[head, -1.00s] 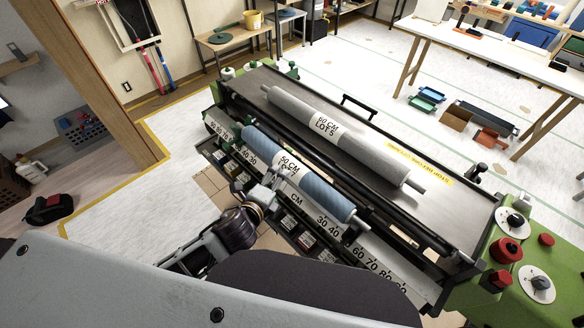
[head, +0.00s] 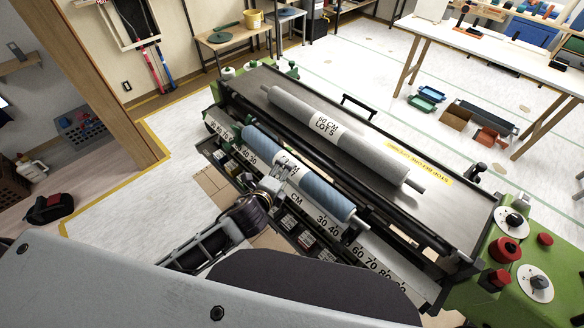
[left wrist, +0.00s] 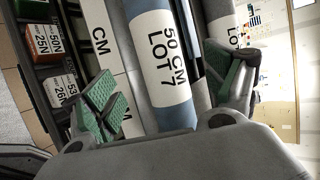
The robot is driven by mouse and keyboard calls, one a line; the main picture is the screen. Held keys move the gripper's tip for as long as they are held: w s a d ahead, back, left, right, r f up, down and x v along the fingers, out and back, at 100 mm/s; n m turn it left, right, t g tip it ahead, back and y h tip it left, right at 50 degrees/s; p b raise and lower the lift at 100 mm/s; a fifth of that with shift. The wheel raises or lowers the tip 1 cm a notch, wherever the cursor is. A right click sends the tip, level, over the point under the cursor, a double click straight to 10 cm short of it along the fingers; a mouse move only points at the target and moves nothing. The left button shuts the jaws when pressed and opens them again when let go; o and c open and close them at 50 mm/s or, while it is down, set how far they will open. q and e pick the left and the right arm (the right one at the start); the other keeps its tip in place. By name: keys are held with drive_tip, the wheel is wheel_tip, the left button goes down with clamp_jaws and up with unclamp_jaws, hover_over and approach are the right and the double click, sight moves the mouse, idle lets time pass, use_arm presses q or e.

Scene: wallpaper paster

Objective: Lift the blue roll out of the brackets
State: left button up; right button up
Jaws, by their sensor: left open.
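The blue roll (head: 320,192) lies along the front of the paster, with a white "50 CM LOT 7" label around its middle. Its end rests at a dark bracket near the lower right; the bracket contact is not clear. My left gripper (head: 279,178) is at the roll's labelled middle and hides part of the label. In the left wrist view the open jaws of my left gripper (left wrist: 168,92) stand on either side of the blue roll (left wrist: 174,118), with nothing gripped. My right gripper is not in view.
A grey "60 CM LOT 5" roll (head: 372,155) lies behind the blue one on the paster bed. A white scale strip (head: 372,255) and small labelled boxes (head: 307,240) run along the front. Green control housing (head: 515,250) stands at the right. A black handle (head: 359,105) rises behind.

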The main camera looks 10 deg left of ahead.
use_arm(q)
drive_tip(key=shift+x, duration=1.55)
drive_tip(key=shift+p+x, duration=0.4)
drive_tip(key=shift+x, duration=2.2)
drive_tip(key=shift+s+d+f, duration=0.1)
drive_tip(key=shift+d, duration=0.05)
clamp_jaws()
drive_tip(key=shift+r, duration=0.2)
